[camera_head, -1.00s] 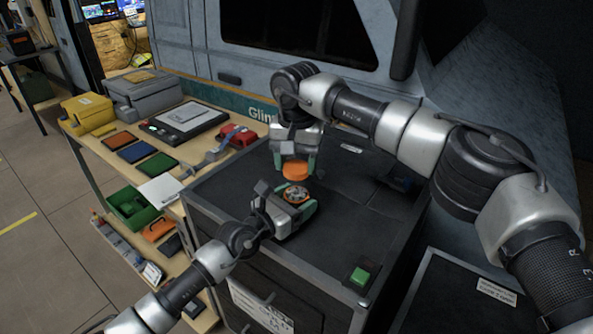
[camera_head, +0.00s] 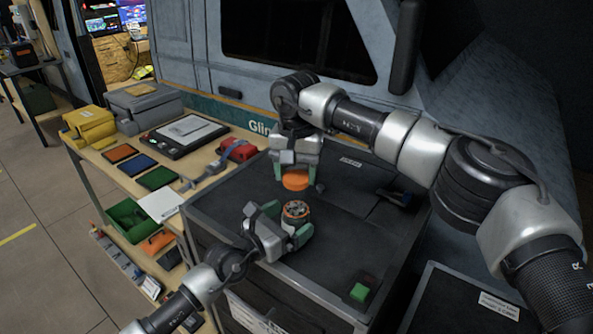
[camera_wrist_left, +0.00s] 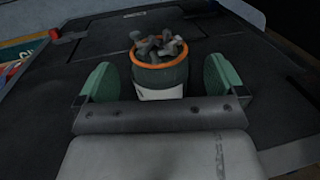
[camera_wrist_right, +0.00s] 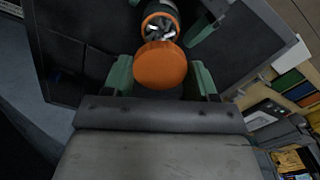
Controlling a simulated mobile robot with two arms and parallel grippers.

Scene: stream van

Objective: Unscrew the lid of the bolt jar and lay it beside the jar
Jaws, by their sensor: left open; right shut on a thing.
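The bolt jar (camera_head: 295,212) stands open on the dark cabinet top, with an orange rim. Grey bolts show inside it in the left wrist view (camera_wrist_left: 158,72). My left gripper (camera_head: 284,225) is open, its green fingers on either side of the jar with gaps visible in the left wrist view. The orange lid (camera_head: 295,180) is off the jar, held by my right gripper (camera_head: 293,172), which is shut on it behind the jar. The lid also shows between the green fingers in the right wrist view (camera_wrist_right: 160,66). Whether the lid touches the cabinet top is unclear.
The dark cabinet top (camera_head: 330,235) has free room right of the jar. A green button box (camera_head: 359,291) sits at its front right, a dark object (camera_head: 394,197) at its back right. A wooden bench (camera_head: 190,172) with cases and trays stands to the left.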

